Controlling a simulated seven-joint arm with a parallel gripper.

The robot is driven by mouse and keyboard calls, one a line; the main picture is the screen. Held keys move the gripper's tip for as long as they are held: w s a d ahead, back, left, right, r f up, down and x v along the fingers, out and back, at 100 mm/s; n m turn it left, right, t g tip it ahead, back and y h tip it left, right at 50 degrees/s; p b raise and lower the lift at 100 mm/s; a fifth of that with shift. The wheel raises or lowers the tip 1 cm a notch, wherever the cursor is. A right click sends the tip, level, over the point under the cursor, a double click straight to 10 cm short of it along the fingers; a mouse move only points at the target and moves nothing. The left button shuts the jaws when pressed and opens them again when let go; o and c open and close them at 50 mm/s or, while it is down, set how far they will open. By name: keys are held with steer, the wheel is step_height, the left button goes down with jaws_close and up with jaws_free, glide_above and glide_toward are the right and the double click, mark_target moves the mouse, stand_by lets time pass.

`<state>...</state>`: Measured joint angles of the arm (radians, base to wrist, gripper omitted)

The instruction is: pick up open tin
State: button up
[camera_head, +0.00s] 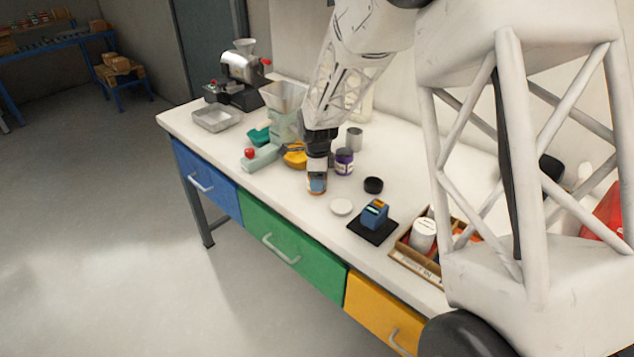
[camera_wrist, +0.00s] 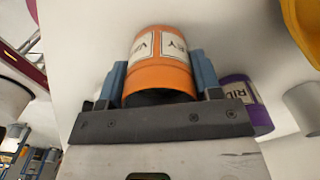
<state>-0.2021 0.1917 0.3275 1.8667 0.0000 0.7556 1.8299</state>
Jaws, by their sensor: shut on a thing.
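An orange tin with a pale label (camera_wrist: 158,72) is between the two blue fingers of my gripper (camera_wrist: 162,82) in the wrist view, and the fingers press on its sides. The end of the tin facing my gripper looks dark, partly hidden behind the gripper's dark bar.
A purple labelled jar (camera_head: 344,161) stands close on the right, with a grey cylinder (camera_head: 354,139) behind. A white disc (camera_head: 341,207), black round piece (camera_head: 373,185), blue device (camera_head: 374,215) and wooden box (camera_head: 412,258) lie to the right. A yellow object (camera_head: 293,156) is left.

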steer(key=shift+c, duration=0.9)
steer(key=shift+r, duration=0.1)
steer(key=shift+r, duration=0.85)
steer(key=shift+s+r, duration=0.1)
steer(key=shift+r, duration=0.8)
steer(key=s+d, duration=0.1)
steer(key=s, duration=0.4)
steer(key=s+d+r, duration=0.1)
steer(key=s, duration=0.4)
steer(key=s+d, duration=0.1)
steer(key=s, duration=0.4)
steer(key=shift+s+r, duration=0.15)
steer(key=shift+s, duration=0.1)
steer(key=shift+w, duration=0.1)
